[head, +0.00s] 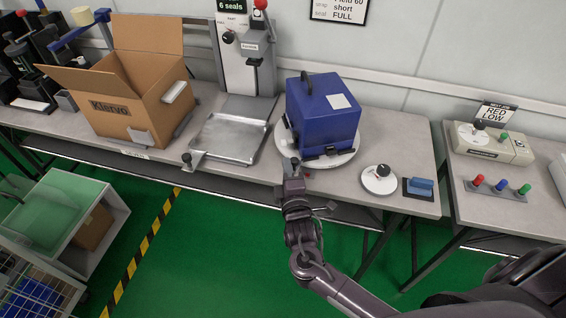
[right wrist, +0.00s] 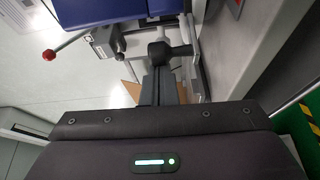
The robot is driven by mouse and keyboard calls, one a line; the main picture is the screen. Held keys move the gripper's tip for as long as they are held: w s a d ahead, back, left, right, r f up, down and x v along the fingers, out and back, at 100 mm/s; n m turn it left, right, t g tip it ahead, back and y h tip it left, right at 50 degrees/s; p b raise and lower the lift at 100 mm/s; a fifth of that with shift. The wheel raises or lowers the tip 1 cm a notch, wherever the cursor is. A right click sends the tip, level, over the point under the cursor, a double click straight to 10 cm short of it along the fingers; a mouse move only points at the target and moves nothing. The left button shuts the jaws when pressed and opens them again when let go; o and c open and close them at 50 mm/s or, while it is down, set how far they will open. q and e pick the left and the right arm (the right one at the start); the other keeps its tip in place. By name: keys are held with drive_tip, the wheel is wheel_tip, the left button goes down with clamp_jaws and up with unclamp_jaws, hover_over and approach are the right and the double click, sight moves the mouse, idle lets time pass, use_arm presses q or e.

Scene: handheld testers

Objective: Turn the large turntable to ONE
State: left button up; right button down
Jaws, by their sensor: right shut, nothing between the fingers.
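The large turntable (head: 345,158) is a white disc on the bench, carrying a blue case (head: 322,112) with a black handle on top. My right gripper (head: 291,166) is shut and empty at the disc's front left edge. In the right wrist view its fingers (right wrist: 161,82) point at a black knob (right wrist: 159,50) on a short bar, just below the blue case; I cannot tell whether they touch it. A lever with a red ball (right wrist: 49,54) shows left of them. I cannot read any mark for ONE. My left gripper is not in view.
A metal tray (head: 225,139) and an open cardboard box (head: 132,104) stand to the left. A gap separates this bench from the right one (head: 500,201).

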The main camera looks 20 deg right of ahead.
drive_tip(key=s+d+n+y+p, duration=0.2)
drive_tip(key=y, duration=0.1)
drive_tip(key=shift+s+d+r, duration=0.15)
drive_tip(key=shift+d, duration=0.2)
drive_tip(key=s+d+n+y, duration=0.1)
drive_tip(key=d+y, duration=0.1)
drive_tip(key=s+d+n+y, duration=0.1)
drive_tip(key=d+n+y, duration=0.1)
drive_tip(key=d, duration=0.1)
drive_tip(key=s+d+n+g+y+p, duration=0.1)
drive_tip(key=d+y, duration=0.1)
drive_tip(key=y, duration=0.1)
drive_tip(key=shift+s+d+f+n, duration=0.2)
drive_tip(key=shift+s+n, duration=0.1)
drive_tip(key=shift+n, duration=0.1)
drive_tip(key=d+y, duration=0.1)
drive_tip(key=d+n+g+y, duration=0.1)
drive_tip(key=d+n+y+b, duration=0.1)
drive_tip(key=d, duration=0.1)
drive_tip(key=shift+s+g+y, duration=0.3)
drive_tip(key=shift+g, duration=0.1)
drive_tip(key=shift+w+d+b, duration=0.2)
drive_tip(key=shift+d+b, duration=0.4)
drive_tip(key=shift+d, duration=1.7)
